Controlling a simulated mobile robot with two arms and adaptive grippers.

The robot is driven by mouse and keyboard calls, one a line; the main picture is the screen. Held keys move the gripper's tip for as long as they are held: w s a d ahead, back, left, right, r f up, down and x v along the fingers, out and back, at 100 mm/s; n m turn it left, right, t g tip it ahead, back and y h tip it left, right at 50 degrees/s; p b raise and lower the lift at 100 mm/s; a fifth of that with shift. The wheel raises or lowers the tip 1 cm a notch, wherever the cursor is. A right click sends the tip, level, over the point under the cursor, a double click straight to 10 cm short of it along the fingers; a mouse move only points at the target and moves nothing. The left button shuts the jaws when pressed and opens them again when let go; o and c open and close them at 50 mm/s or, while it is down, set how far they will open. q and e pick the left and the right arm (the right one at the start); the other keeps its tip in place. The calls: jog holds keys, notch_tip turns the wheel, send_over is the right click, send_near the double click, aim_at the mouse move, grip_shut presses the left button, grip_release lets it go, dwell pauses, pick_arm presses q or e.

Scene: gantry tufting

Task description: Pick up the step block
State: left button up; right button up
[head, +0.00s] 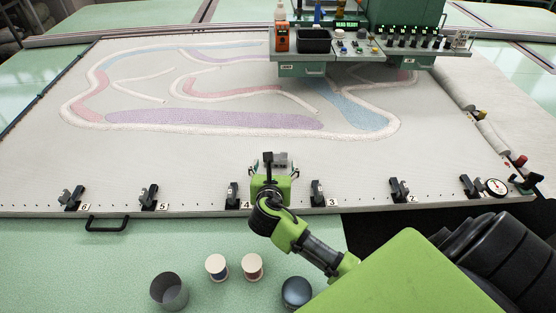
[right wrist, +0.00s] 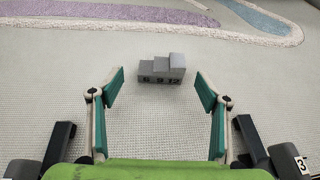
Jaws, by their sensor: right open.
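The step block (right wrist: 161,72) is a small grey stepped piece with dark numbers, among them 9 and 12, on its front face. It sits on the pale backing cloth, its tallest step at the right in the right wrist view. In the head view the step block (head: 282,158) is partly hidden behind my right gripper (head: 274,166). My right gripper (right wrist: 160,84) is open, its green-padded fingers apart on either side of the block's line, with clear space at both sides. The fingers do not touch it. My left gripper is not in view.
Numbered black clamps (head: 233,195) line the frame's front edge, with clamp 3 (head: 318,194) close to my right arm. The tufting machine (head: 370,45) stands at the back. Two spools (head: 216,267) and a grey cup (head: 169,291) stand on the green table. Cloth around the block is clear.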

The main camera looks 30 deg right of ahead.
aim_at(276, 160)
jog(key=shift+w+d+f, duration=0.1)
jog(key=shift+w+d, duration=0.25)
jog(key=shift+w, duration=0.05)
jog(key=x, duration=0.4)
jog(key=shift+w+d+f, duration=0.15)
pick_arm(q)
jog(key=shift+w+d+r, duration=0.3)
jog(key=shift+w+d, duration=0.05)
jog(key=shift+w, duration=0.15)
pick_arm(e)
jog(key=shift+c, duration=1.4)
jog(key=c, duration=1.2)
